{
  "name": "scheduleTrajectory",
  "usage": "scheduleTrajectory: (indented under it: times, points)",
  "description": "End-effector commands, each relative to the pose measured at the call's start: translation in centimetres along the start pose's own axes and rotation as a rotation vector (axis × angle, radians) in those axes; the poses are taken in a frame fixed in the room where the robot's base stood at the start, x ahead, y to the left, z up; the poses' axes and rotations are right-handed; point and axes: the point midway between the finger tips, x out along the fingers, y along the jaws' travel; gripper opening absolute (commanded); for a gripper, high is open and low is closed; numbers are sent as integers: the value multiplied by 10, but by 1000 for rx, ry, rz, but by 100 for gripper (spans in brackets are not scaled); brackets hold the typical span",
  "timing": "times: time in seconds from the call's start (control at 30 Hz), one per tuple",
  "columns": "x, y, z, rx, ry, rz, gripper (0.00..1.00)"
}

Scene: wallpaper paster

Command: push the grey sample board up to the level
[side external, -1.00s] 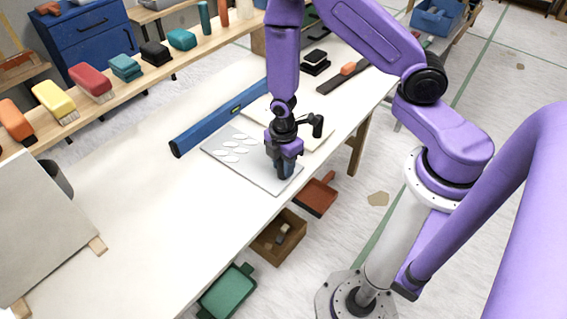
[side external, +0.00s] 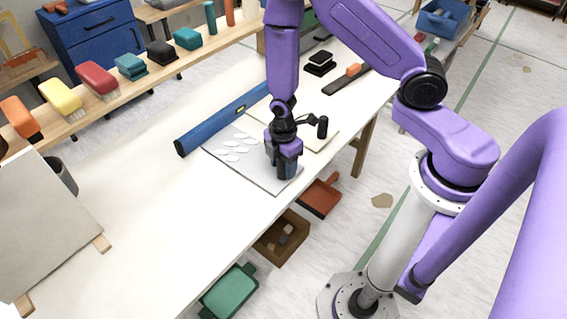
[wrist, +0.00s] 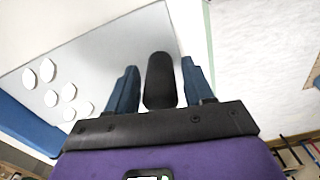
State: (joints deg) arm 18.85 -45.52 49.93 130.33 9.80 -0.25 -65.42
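The grey sample board (side external: 262,178) lies flat on the white table, with several white ovals on its left part. The blue level (side external: 222,120) lies along the board's far left side; the board's edge is close to it, and I cannot tell whether they touch. The level also shows in the wrist view (wrist: 28,127), beside the board (wrist: 95,58). My gripper (side external: 286,174) points down over the board's near right part. In the wrist view its blue fingers (wrist: 160,66) stand apart on either side of a dark rounded cylinder (wrist: 160,82), with gaps visible on both sides.
A pale panel (side external: 318,138) lies right of the board. Black blocks (side external: 320,63) and a dark strip with an orange block (side external: 353,70) are at the table's far end. A leaning panel (side external: 45,225) stands at left.

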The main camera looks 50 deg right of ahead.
Motion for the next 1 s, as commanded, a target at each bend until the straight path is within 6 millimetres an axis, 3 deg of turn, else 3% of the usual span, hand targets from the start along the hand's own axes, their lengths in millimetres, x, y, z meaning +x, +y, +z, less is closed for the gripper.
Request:
scheduleTrajectory:
  times: [0.47,1.0]
  points:
    - [-2,1,0,0,0,0,63]
    - [-25,1,0,1,1,0,63]
